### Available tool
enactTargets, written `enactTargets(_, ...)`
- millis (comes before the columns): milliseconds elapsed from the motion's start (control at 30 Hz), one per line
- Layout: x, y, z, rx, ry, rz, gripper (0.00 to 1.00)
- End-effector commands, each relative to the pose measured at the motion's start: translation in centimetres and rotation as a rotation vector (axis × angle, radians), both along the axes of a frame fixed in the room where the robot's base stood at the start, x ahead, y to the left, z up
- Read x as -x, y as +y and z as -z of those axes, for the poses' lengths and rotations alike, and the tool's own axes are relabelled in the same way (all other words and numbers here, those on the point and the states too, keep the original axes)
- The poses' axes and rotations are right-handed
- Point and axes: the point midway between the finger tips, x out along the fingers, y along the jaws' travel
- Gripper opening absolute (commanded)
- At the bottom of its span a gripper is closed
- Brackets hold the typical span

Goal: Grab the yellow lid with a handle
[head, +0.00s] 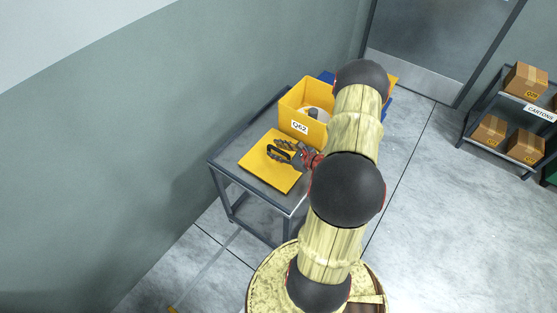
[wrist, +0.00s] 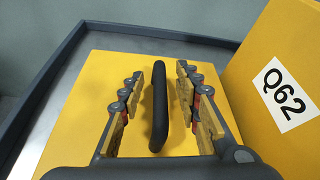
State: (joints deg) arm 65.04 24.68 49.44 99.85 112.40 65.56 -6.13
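The yellow lid (head: 266,172) lies flat on the grey table, in front of a yellow box. In the wrist view the lid (wrist: 85,105) fills the middle, with a black bar handle (wrist: 158,105) standing up from it. My gripper (wrist: 157,95) is open, with one finger on each side of the handle. In the head view my gripper (head: 284,150) is over the lid, and my arm comes in from the right. Part of the handle is hidden there by the fingers.
The yellow box (head: 303,111) labelled Q62 stands right behind the lid, close to my gripper; its label (wrist: 284,94) shows in the wrist view. The table (head: 232,157) has a raised rim and stands by a wall. A shelf (head: 497,142) with cartons is at the right.

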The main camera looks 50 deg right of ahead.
Motion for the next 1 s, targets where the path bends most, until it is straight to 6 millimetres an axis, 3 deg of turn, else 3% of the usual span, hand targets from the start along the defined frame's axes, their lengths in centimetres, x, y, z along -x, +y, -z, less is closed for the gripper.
enactTargets(300, -0.5, -0.01, 0.13, 0.0, 0.0, 0.0, 0.32)
enactTargets(867, -0.46, 0.0, 0.13, 0.0, 0.0, 0.0, 0.01)
enactTargets(1000, -0.46, 0.01, 0.13, 0.0, 0.0, 0.0, 0.0)
